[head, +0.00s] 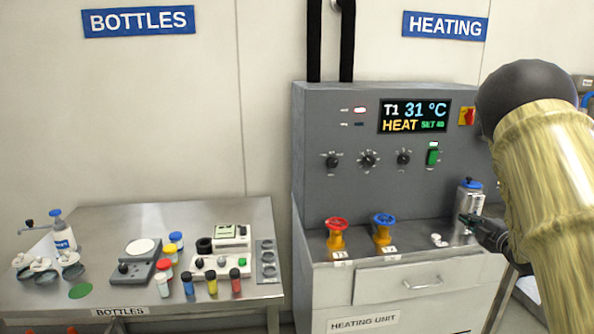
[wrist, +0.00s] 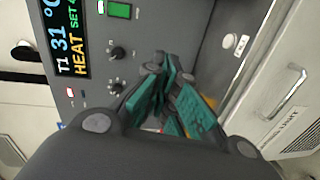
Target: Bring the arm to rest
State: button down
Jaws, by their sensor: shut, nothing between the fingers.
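My arm reaches in from the right of the head view, with a tan sleeve and a dark joint. My gripper (head: 468,220) is in front of the right end of the heating unit (head: 325,130), pointing left. It overlaps the lower part of a silver canister with a blue cap (head: 470,194); I cannot tell whether they touch. In the wrist view my gripper (wrist: 172,98) shows its teal finger pads close together, with nothing seen held. The unit's front panel lies beyond them.
The unit's display (head: 414,115) reads T1 31 °C, HEAT, SET 40. A red valve wheel (head: 337,224) and a blue valve wheel (head: 384,220) stand on its ledge, left of my gripper. The bottles table (head: 180,215) at left holds vials, a scale and dishes.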

jog(key=s+a+f+m+g+h, duration=0.15)
jog(key=s+a+f+m, duration=0.25)
jog(key=s+f, duration=0.5)
jog(key=s+a+f+m+g, duration=0.3)
jog(key=s+a+f, duration=0.2)
jog(key=f, duration=0.8)
jog(key=s+a+f+m+g+h, duration=0.1)
jog(key=s+a+f+m+g, duration=0.25)
jog(key=s+f, duration=0.6)
jog(key=s+a+f+m+g, duration=0.2)
jog(key=s+a+f+g, duration=0.1)
jog(key=s, duration=0.8)
jog(key=s+a+f+m+g, duration=0.2)
jog(key=s+a+f, duration=0.4)
jog(key=s, duration=0.6)
jog(key=s+a+f+m+g, duration=0.3)
jog(key=s+a, duration=0.5)
jog(key=s, duration=0.3)
notch_tip(320, 180, down, 2)
jog(key=shift+s+m+g, duration=0.25)
jog(key=shift+m+g, duration=0.05)
jog(key=shift+m, duration=0.25)
jog(key=shift+d+y, duration=0.1)
jog(key=shift+y, duration=0.15)
dwell(0.5)
